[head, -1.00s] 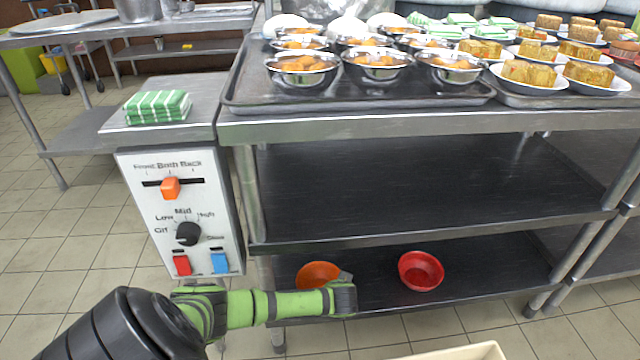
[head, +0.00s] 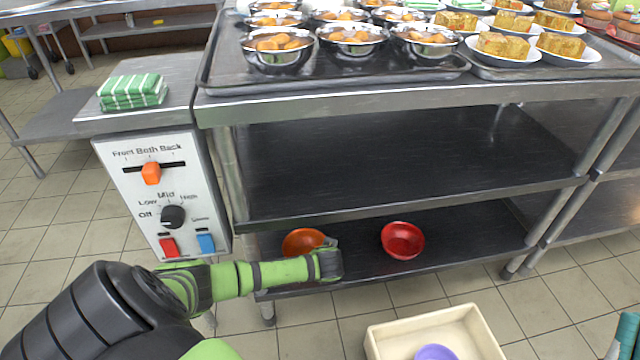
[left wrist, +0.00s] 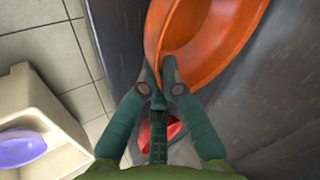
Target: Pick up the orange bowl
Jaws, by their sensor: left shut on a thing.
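The orange bowl (head: 302,241) is on the lower shelf, left of the red bowl (head: 403,240). My left gripper (head: 329,243) reaches in at its right side. In the left wrist view, the fingers of my left gripper (left wrist: 160,72) are closed on the near rim of the orange bowl (left wrist: 205,40). I cannot tell any gap between bowl and shelf. The red bowl shows partly behind the fingers (left wrist: 172,128). A teal piece at the head view's bottom right corner looks like part of my right gripper (head: 627,330); its fingertips are not clear.
The lower shelf (head: 460,240) belongs to a steel rack, with a middle shelf (head: 400,165) close above. A control box (head: 160,195) stands at left. A cream bin (head: 385,340) holding a purple bowl (head: 437,352) is on the floor in front.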

